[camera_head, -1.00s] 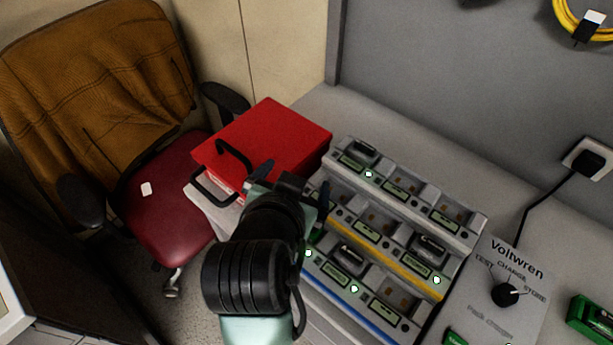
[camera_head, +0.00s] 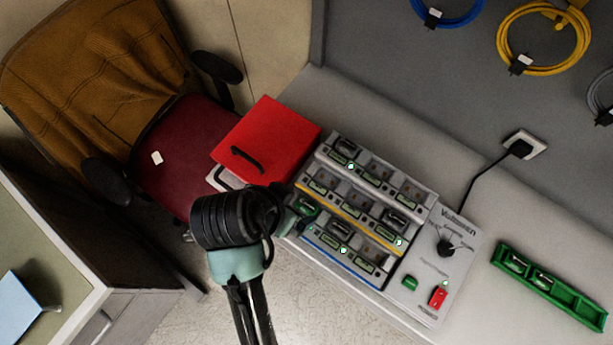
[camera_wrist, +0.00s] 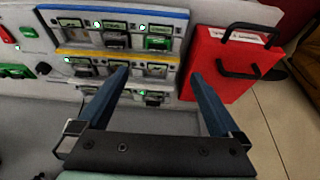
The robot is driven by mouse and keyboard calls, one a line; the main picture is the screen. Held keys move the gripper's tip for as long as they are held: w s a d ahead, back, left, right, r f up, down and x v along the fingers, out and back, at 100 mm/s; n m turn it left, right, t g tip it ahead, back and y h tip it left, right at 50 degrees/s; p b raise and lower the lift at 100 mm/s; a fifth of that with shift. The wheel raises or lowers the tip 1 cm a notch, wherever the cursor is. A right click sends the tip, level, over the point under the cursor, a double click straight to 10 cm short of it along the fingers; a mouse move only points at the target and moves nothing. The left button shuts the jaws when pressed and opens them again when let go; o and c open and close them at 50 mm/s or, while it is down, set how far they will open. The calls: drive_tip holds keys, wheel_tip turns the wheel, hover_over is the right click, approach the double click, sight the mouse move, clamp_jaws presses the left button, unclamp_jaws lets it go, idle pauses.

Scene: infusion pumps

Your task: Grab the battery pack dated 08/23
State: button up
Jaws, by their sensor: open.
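The grey charger rack (camera_head: 385,238) holds several battery packs in three stepped rows, one with a yellow strip and one with a blue strip. It also fills the upper left of the wrist view (camera_wrist: 65,35). One green pack (camera_head: 306,206) sits at the left end of the blue-strip row; in the wrist view it is at top right (camera_wrist: 158,43). Dark packs, such as one in the wrist view (camera_wrist: 117,41), sit in other bays. I cannot read any date. My gripper (camera_wrist: 158,74) is open and empty, its blue fingers pointing toward the rack; in the head view my arm partly hides it.
A red box (camera_head: 270,135) with a black handle stands beside the rack's left end. A charger panel (camera_head: 445,270) with a knob adjoins its right. A green holder (camera_head: 575,297) with packs lies on the bench farther right. An office chair (camera_head: 165,175) stands at left.

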hover_over(307, 205)
drive_tip(key=s+a, duration=0.2)
drive_tip(key=f, duration=0.6)
drive_tip(key=shift+w+d+f+p, duration=0.15)
drive_tip(key=shift+w+f+p, duration=0.05)
drive_tip(key=shift+f+p, duration=0.15)
drive_tip(key=shift+p+x, duration=0.85)
drive_tip(key=shift+x, duration=1.75)
drive_tip(key=shift+s+d, duration=0.1)
drive_tip(key=shift+s, duration=0.05)
clamp_jaws()
